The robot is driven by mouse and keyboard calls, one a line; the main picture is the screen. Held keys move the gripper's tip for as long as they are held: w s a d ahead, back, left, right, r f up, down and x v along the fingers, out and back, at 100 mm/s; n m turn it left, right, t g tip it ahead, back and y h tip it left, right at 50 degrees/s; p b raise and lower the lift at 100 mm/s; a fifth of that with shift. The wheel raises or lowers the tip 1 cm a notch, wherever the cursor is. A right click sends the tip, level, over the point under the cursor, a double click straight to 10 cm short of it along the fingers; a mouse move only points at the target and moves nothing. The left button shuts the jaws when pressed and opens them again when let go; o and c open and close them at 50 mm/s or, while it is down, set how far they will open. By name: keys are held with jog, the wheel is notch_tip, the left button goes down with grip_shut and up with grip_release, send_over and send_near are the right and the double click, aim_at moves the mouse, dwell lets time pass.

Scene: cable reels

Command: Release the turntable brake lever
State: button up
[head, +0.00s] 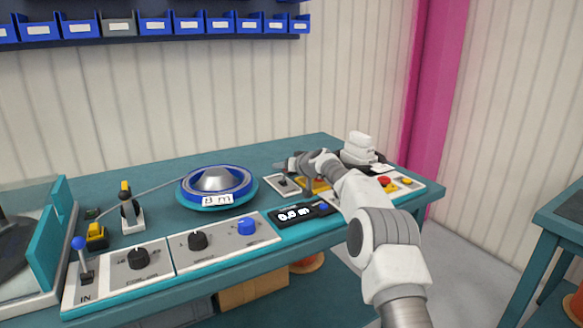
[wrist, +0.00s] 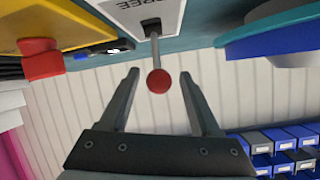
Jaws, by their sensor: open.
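The brake lever (wrist: 155,50) shows in the wrist view as a thin metal rod with a round red knob (wrist: 158,81). It rises from a slot in a white plate (wrist: 165,12) with partly visible lettering that seems to read FREE. My gripper (wrist: 160,74) is open, with one finger on each side of the knob and a gap on both sides. In the head view my gripper (head: 284,165) is above the plate (head: 281,184), and the knob cannot be made out. The turntable (head: 217,200) carries a blue reel (head: 217,180) to the left.
A yellow block (wrist: 30,22) with a red button (wrist: 40,58) is close beside the plate. Control panels with knobs (head: 198,240) line the front edge. Blue bins (head: 190,24) hang above.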

jog(key=shift+b+v, duration=0.35)
jog(key=shift+v, duration=0.45)
jog(key=b+v, duration=0.2)
jog(key=v, duration=1.3)
jog(key=shift+s+d, duration=0.25)
jog(key=shift+s, duration=0.05)
jog(key=shift+r, duration=0.1)
